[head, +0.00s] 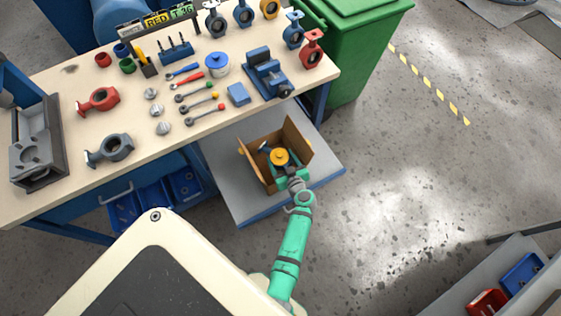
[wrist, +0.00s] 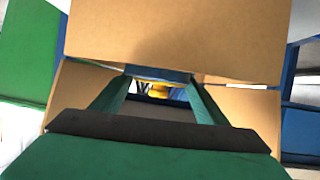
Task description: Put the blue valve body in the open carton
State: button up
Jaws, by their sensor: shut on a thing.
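The open carton (head: 303,141) stands on the grey low shelf beside the bench, flaps up. In the wrist view its cardboard (wrist: 180,38) fills the upper middle. My gripper (wrist: 160,84) is at the carton, fingers pointing into it. It is shut on the blue valve body (wrist: 158,73), of which only a narrow blue strip shows between the fingertips. In the head view a small dark blue part (head: 264,146) shows at the carton's left side. A yellow piece (wrist: 160,88) shows between the fingers. Most of the held body is hidden by my arm and the cardboard.
The grey shelf (head: 235,190) has free room left of the carton. The workbench (head: 150,75) above holds valves, tools and a blue vise (head: 266,76). A green bin (head: 350,50) stands behind right.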

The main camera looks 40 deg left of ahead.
aim_at(283, 168)
jog(key=shift+f, duration=1.25)
jog(key=shift+w+f, duration=0.1)
jog(key=shift+f, duration=0.35)
jog(key=shift+s+a+f, duration=0.15)
jog(key=shift+s+f, duration=0.05)
jog(key=o, duration=1.5)
jog(key=shift+s+f, duration=0.1)
jog(key=shift+s, duration=0.05)
jog(key=shift+d, duration=0.2)
jog(key=shift+d+f, duration=0.1)
jog(key=shift+f, duration=0.05)
